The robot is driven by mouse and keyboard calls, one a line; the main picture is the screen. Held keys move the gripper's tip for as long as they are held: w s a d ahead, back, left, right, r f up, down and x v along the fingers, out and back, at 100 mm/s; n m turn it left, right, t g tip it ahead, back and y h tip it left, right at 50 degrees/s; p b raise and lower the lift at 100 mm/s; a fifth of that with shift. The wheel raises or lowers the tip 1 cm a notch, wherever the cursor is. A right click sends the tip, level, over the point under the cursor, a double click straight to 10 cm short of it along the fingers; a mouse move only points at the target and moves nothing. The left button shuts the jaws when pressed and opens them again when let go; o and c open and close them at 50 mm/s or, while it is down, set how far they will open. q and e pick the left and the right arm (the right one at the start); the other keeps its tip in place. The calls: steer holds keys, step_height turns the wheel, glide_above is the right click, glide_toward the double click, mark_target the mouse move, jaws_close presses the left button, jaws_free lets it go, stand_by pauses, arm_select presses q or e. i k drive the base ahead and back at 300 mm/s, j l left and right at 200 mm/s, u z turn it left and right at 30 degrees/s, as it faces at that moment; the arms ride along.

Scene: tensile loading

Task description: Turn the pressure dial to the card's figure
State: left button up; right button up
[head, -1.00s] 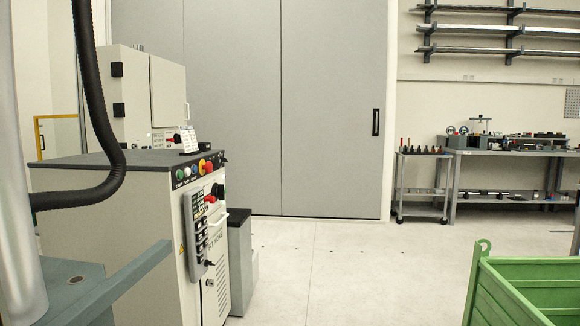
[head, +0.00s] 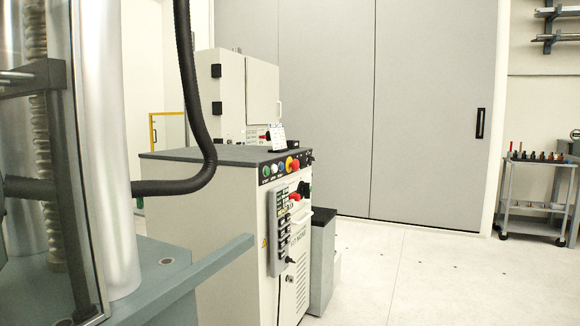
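A grey-white control console (head: 215,205) with a dark top stands in the middle of the head view, its front panel turned to the right and seen at a steep angle. A small white card (head: 278,136) stands on its top; its figure is too small to read. A black round knob (head: 304,188) sits on the front panel and may be the pressure dial; its marks cannot be read. A red knob (head: 295,197) is beside it, above a hanging pendant (head: 282,225). Neither of my grippers is in view.
A testing machine with a bright column (head: 108,160) and blue-grey base (head: 165,265) fills the left side. A black hose (head: 192,90) runs to it. A grey bin (head: 321,250) stands beside the console. The floor (head: 400,275) at right is clear, with a tool trolley (head: 538,190) beyond.

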mark_target(302, 161)
steer(key=i+l+u, duration=0.1)
steer(key=i+l, duration=0.2)
steer(key=i+l+u, duration=0.1)
steer(key=i+l, duration=0.15)
steer(key=l, duration=0.15)
steer(key=i+l+u, duration=0.1)
steer(key=i+l, duration=0.15)
steer(key=l, duration=0.15)
steer(key=i+l+u, duration=0.1)
steer(key=i+l, duration=0.15)
steer(key=l, duration=0.15)
steer(key=i+l+u, duration=0.25)
steer(key=i+l, duration=0.3)
steer(key=i, duration=0.1)
